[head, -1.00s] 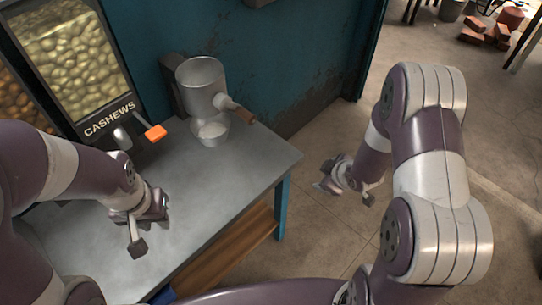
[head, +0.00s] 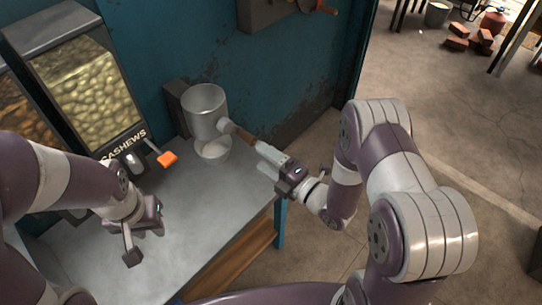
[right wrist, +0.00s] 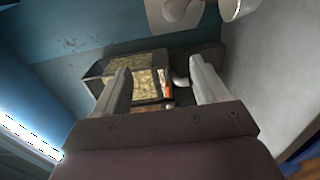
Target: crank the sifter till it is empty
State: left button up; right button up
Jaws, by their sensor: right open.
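The sifter is a grey metal cylinder (head: 205,112) fixed to the wall side above the table. Its crank has a wooden handle (head: 240,134) on the right. I cannot see inside the cylinder well. A pale bowl (head: 214,152) with white contents stands below it. My right gripper (head: 264,153) is open at the handle's outer end; I cannot tell whether they touch. Its open fingers (right wrist: 158,80) show nothing between them at close range in the right wrist view. My left gripper (head: 145,238) looks open and empty over the table's left part.
A cashew dispenser (head: 88,98) with an orange lever (head: 167,159) stands left of the sifter. The grey table (head: 205,215) is clear in front. Its right edge lies below my right gripper. The teal wall (head: 285,65) rises behind.

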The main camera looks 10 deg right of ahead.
aim_at(254, 142)
jog(key=w+d+b, duration=0.3)
jog(key=w+d, duration=0.1)
jog(key=d, duration=0.2)
notch_tip(254, 142, down, 8)
jog(key=f+b, duration=0.1)
jog(key=b, duration=0.7)
jog(key=b+x, duration=0.1)
jog(key=x, duration=0.3)
jog(key=r+b+x, duration=0.1)
jog(key=x, duration=0.3)
jog(key=b+x, duration=0.2)
jog(key=x, duration=0.3)
jog(key=shift+s+a+r, duration=0.2)
pick_arm(q)
notch_tip(254, 142, down, 13)
pick_arm(e)
jog(key=shift+w+a+r, duration=0.2)
jog(key=shift+w, duration=0.05)
pick_arm(q)
jog(key=shift+r, duration=0.15)
pick_arm(e)
jog(key=c, duration=1.2)
jog(key=shift+o, duration=0.2)
